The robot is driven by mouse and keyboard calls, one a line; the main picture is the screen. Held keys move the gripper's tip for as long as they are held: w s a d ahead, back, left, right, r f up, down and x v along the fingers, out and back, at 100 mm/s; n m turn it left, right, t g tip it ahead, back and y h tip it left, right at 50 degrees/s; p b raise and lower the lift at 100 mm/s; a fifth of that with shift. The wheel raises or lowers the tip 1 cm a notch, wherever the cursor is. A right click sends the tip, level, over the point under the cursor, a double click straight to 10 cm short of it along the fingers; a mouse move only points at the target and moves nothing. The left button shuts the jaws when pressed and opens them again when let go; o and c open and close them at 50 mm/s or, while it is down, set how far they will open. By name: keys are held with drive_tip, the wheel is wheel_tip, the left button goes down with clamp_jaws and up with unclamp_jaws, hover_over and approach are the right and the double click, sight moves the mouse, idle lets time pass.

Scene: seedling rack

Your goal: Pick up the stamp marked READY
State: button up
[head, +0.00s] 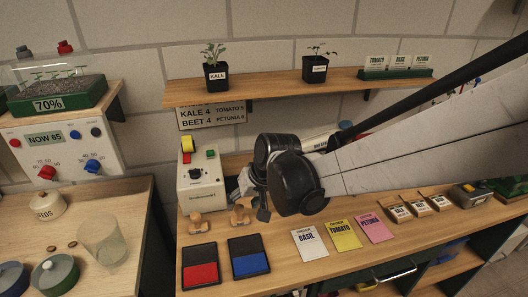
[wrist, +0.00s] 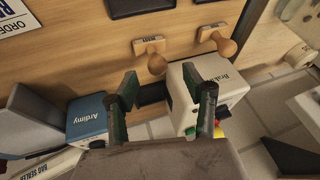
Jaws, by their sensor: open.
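Two wooden stamps with round knob handles lie on the bench, side by side. The left stamp (head: 194,222) and the right stamp (head: 241,213) show in the head view behind the ink pads. In the wrist view, one stamp (wrist: 156,58) lies beyond the gap between my fingers and the other stamp (wrist: 216,40) is farther right.
A red ink pad (head: 200,267) and a blue ink pad (head: 248,258) lie in front of the stamps. A white machine (wrist: 213,82) stands close by my right finger, and a blue-and-white box (wrist: 92,125) is left of the fingers. Cards (head: 342,235) lie to the right.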

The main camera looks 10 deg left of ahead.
sight(241, 207)
drive_tip(key=shift+w+x, duration=0.15)
drive_tip(key=shift+x, duration=1)
drive_tip(key=shift+w+x, duration=0.15)
drive_tip(key=shift+x, duration=1)
drive_tip(key=shift+w+a+f, duration=0.15)
drive_tip(key=shift+f, duration=0.55)
drive_tip(key=shift+c, duration=0.4)
clamp_jaws()
